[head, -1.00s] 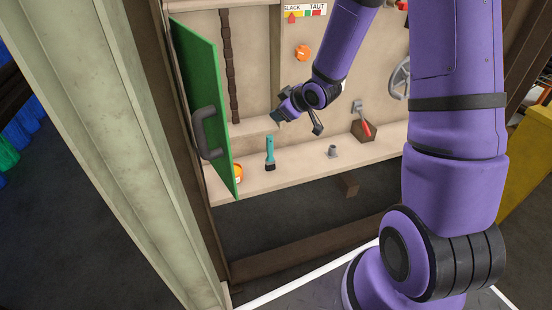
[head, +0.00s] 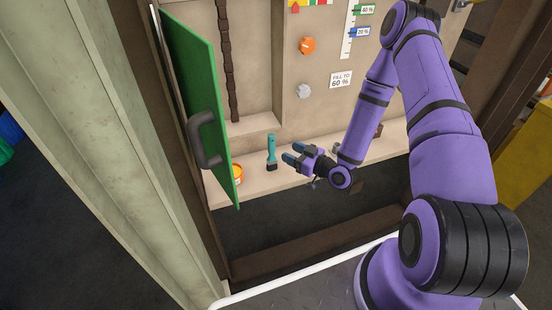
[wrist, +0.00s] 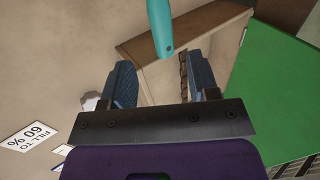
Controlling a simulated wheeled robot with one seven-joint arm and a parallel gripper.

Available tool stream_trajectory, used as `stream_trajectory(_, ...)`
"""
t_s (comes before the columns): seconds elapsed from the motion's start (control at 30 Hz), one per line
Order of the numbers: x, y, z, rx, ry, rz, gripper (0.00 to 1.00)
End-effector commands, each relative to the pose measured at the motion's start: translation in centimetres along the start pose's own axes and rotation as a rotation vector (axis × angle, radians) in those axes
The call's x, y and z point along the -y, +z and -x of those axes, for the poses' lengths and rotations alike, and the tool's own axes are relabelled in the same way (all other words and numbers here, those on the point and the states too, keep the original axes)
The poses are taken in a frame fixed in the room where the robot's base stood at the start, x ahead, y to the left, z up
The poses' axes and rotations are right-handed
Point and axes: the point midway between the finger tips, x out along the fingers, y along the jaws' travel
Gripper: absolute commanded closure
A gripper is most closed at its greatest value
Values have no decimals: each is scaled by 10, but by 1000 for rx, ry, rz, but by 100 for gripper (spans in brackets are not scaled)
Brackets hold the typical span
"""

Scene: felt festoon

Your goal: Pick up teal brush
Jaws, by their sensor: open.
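The teal brush (head: 271,151) stands upright on the wooden shelf in the head view, its dark end down on the shelf. My gripper (head: 290,153) is just to the right of the brush, level with its handle, with the fingers pointing left toward it. In the wrist view the gripper (wrist: 165,85) shows two separate dark blue fingers with nothing between them. The brush's teal handle (wrist: 161,25) hangs in from the top edge there, beyond the fingertips; its lower part is out of that view.
A green door (head: 200,100) with a dark handle stands open left of the brush. An orange knob (head: 307,46) and a grey knob (head: 303,91) are on the back panel.

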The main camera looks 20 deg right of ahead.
Motion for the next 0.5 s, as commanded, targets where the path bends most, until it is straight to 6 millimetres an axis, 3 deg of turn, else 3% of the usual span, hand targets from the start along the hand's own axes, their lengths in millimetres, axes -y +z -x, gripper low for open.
stream_trajectory(0.23, 4, 5, -3, -39, 8, -21, 45)
stream_trajectory(0.5, 4, 3, -40, -40, 8, -20, 45)
